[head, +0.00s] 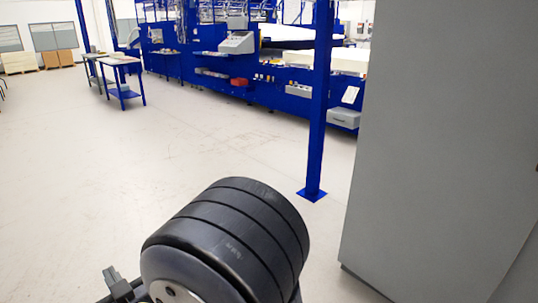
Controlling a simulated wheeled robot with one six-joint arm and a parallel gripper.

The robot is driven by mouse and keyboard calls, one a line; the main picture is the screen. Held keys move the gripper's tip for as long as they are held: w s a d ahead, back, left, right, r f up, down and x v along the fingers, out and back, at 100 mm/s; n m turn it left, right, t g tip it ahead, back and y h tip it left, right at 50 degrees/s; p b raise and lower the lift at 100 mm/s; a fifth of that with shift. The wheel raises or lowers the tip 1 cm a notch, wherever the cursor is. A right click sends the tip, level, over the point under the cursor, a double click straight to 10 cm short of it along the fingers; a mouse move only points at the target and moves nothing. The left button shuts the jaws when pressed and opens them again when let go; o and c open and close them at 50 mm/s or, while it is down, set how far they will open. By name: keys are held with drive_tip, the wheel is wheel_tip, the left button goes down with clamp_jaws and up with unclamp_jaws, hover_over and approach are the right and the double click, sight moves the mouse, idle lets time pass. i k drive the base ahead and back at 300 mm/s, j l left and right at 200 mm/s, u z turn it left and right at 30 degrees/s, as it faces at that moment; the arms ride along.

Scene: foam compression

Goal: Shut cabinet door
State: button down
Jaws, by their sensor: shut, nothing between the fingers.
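A tall plain grey panel (440,130) fills the right side of the head view, very close to me. It looks like part of the cabinet; I cannot tell whether it is the door or a side wall. Its lower edge slants down to the right, and another grey surface (518,268) meets it at the lower right. A small dark detail shows at the right picture edge, too cut off to name. No door gap or handle is clearly visible. My arm's thick black joint stands at the bottom middle, left of the panel.
A blue post (319,100) with a square foot stands left of the panel. A long blue machine (260,80) runs across the back. Blue work tables (123,82) and cardboard boxes (57,58) stand at the far left. The pale floor (90,180) at the left is clear.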

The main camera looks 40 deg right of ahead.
sight(443, 200)
drive_tip(key=z, duration=1.9)
drive_tip(key=i+l+z, duration=0.15)
drive_tip(key=z, duration=0.3)
drive_tip(key=i+l+z, duration=0.2)
drive_tip(key=z, duration=0.25)
drive_tip(key=i+l+z, duration=0.1)
drive_tip(key=z, duration=0.35)
drive_tip(key=i, duration=0.25)
